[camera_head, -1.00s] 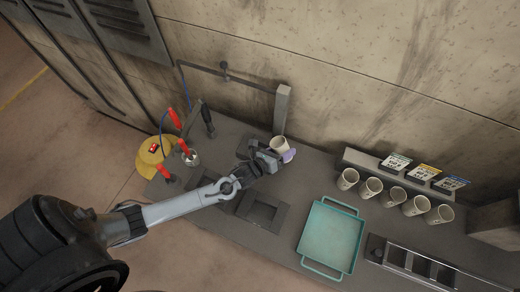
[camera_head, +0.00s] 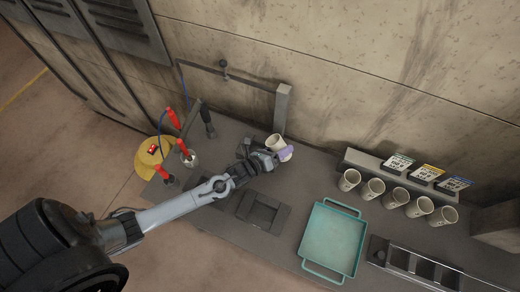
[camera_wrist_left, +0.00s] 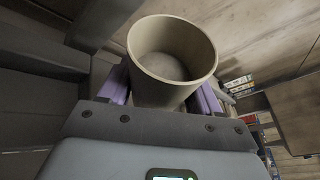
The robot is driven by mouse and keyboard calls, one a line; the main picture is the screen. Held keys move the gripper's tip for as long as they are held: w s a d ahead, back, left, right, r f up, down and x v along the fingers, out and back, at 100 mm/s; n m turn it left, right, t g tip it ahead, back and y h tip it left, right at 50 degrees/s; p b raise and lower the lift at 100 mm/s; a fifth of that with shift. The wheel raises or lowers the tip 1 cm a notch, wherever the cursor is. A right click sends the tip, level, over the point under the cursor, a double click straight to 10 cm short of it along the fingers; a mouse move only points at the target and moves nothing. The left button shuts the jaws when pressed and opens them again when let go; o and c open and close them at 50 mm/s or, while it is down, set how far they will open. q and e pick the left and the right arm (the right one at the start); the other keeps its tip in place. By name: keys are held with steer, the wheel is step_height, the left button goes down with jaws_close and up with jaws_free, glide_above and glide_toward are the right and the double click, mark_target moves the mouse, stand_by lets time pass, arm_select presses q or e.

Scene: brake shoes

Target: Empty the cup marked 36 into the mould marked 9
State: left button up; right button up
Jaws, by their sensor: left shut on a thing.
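My left gripper (camera_head: 281,153), with purple finger pads, is shut on a cream cup (camera_head: 276,141) near the wall post. The cup also shows in the left wrist view (camera_wrist_left: 150,88), between the purple pads, with its mouth open to the camera. Its inside looks smooth and grey-brown; I cannot tell how much it holds. In the head view the cup leans somewhat to the left. A dark mould with a square recess (camera_head: 262,211) lies on the bench in front of my arm. Other moulds are partly hidden by my arm. No number is legible on cup or moulds. My right gripper is out of view.
Several cream cups (camera_head: 397,197) stand in a row below a ledge with label cards (camera_head: 428,172). A teal tray (camera_head: 332,241) lies on the bench, with a dark slotted rack (camera_head: 425,269) to its right. Red-handled tools and a yellow item (camera_head: 150,158) are at the left.

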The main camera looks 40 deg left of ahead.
arm_select(q)
steer(key=shift+a+f+n+b, duration=0.2)
steer(key=shift+n+b, duration=0.4)
steer(key=shift+b, duration=0.45)
steer(key=shift+d+f+t, duration=0.15)
steer(key=shift+t, duration=0.15)
steer(key=shift+n+h+b, duration=0.3)
steer(key=shift+b, duration=0.2)
steer(key=shift+f, duration=0.1)
steer(key=shift+n+b, duration=0.4)
steer(key=shift+b, duration=0.1)
steer(key=shift+t, duration=0.3)
steer(key=shift+w, duration=0.1)
steer(key=shift+r+n, duration=0.2)
steer(key=shift+n, duration=0.1)
